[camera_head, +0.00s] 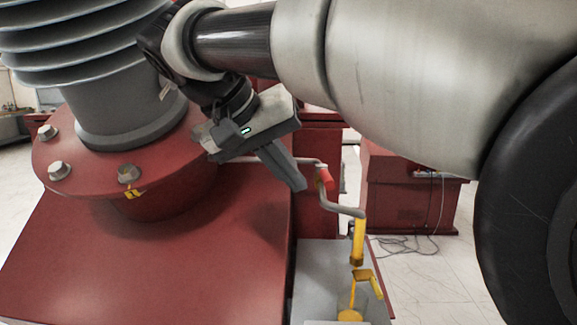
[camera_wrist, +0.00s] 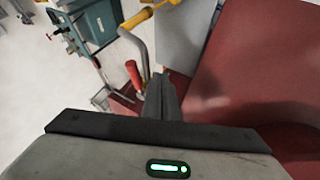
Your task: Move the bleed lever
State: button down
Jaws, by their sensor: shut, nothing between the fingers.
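A grey bent rod (camera_head: 345,209) stands beside the red transformer base, with a short red grip (camera_head: 325,179) near its top and a yellow sleeve (camera_head: 358,242) lower down. I take the red-gripped part for the bleed lever, though no label shows. In the wrist view the red grip (camera_wrist: 134,76) and the grey rod (camera_wrist: 133,42) lie just left of my fingers. My gripper (camera_head: 298,186) is shut and empty, its fingers pointing down and right, close to the red grip's left side. In the wrist view my gripper (camera_wrist: 160,80) shows as one closed dark shape. I cannot tell whether it touches the grip.
The red transformer base (camera_head: 150,270) with its ribbed grey bushing (camera_head: 110,85) fills the left. A yellow bracket (camera_head: 366,281) sits below the rod over a grey plate (camera_head: 315,270). A red cabinet (camera_head: 405,200) and floor cables stand behind; open floor lies lower right.

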aim_at(323, 180)
jog(key=shift+d+r, duration=0.25)
jog(key=shift+d, duration=0.9)
jog(key=shift+d+r, duration=0.1)
jog(key=shift+d, duration=0.85)
jog(key=shift+a, duration=0.1)
